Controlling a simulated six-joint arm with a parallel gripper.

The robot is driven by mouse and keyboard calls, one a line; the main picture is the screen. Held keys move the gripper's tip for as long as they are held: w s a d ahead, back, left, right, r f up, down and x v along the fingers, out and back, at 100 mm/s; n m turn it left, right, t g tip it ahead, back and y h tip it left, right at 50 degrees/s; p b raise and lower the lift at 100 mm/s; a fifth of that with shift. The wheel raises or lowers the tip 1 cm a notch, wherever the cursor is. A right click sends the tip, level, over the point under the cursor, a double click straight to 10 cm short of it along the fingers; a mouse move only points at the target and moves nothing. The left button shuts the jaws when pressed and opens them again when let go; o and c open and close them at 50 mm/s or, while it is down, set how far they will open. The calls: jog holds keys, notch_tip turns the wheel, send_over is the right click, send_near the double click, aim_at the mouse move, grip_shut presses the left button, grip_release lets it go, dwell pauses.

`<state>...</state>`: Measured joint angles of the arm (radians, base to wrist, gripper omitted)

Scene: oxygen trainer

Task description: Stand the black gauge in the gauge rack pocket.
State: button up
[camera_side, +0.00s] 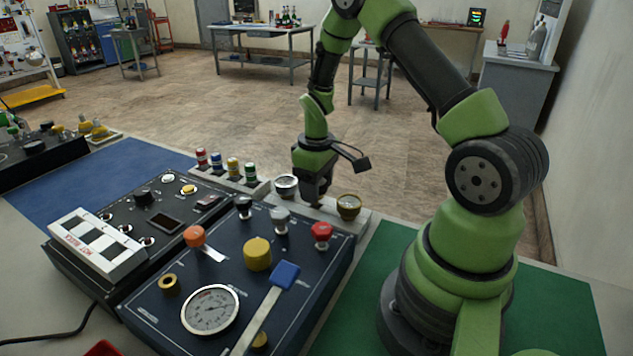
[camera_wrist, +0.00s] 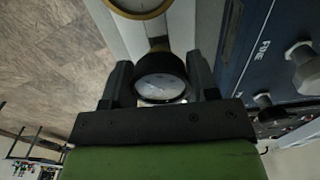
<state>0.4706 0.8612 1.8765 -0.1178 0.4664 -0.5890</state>
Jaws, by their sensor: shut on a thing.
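My gripper (camera_side: 315,198) points down at the middle of the pale gauge rack (camera_side: 364,216), behind the dark blue panel. In the wrist view its two fingers are shut on the black gauge (camera_wrist: 161,80), which has a black rim and a pale round face. In the side view the gripper hides this gauge. I cannot tell whether its lower end is in a pocket or just above it. A silver-rimmed gauge (camera_side: 286,186) stands on the rack to the left of my gripper, and a brass gauge (camera_side: 348,205) to the right. The brass gauge's rim (camera_wrist: 140,8) also shows in the wrist view.
The dark blue panel (camera_side: 150,305) in front carries red, silver and black knobs close to the rack, plus a blue-handled lever (camera_side: 284,275). Several coloured caps stand on a pale rack (camera_side: 262,186) at left. A green mat (camera_side: 560,310) lies at right.

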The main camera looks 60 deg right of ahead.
jog(key=shift+f, duration=1.2)
jog(key=o, duration=0.9)
jog(key=shift+o, duration=0.2)
notch_tip(320, 180, up, 10)
jog(key=shift+f, duration=0.1)
jog(key=s+a+r+m+t, duration=0.1)
jog(key=s+a+r+t, duration=0.15)
jog(key=a+r, duration=0.45)
jog(key=s+a+r+m+t, duration=0.2)
jog(key=s+a+r, duration=0.25)
jog(key=r, duration=0.45)
jog(key=s+a+r+m+t+y, duration=0.1)
jog(key=s+a+r+t+y, duration=0.1)
jog(key=s+a, duration=0.3)
jog(key=shift+s+a+t, duration=0.25)
jog(key=shift+s+t, duration=0.1)
jog(key=shift+s, duration=0.45)
